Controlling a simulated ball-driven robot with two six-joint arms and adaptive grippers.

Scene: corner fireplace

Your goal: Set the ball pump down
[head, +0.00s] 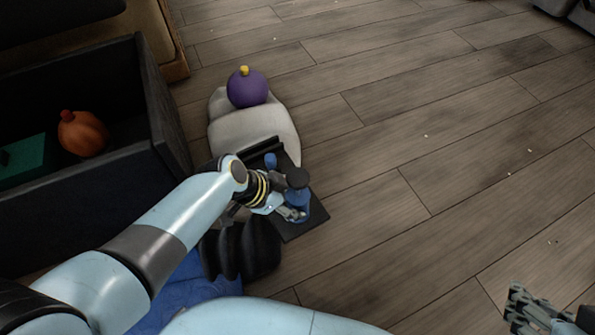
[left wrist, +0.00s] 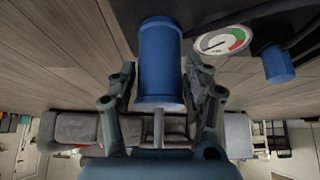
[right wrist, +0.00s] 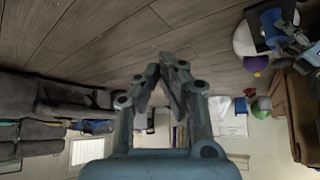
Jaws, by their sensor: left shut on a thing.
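The ball pump (head: 298,197) is blue with a dark top and stands about upright over a dark flat plate (head: 312,222). I cannot tell whether its base touches the plate. My left gripper (head: 291,213) is shut on it from the near left side. In the left wrist view the pump's blue barrel (left wrist: 160,62) lies between both fingers. A round gauge (left wrist: 222,41) and a small blue cylinder (left wrist: 278,64) show beside it. My right gripper (right wrist: 168,68) is shut and empty, away from the pump, at the lower right of the head view (head: 530,308).
A pale cushion-like lump (head: 250,125) with a purple ball-shaped thing (head: 246,90) lies behind the plate. A black ridged object (head: 240,250) is in front. A dark bin (head: 160,105) holding an orange item (head: 82,133) is at left. The wooden floor (head: 430,150) to the right is free.

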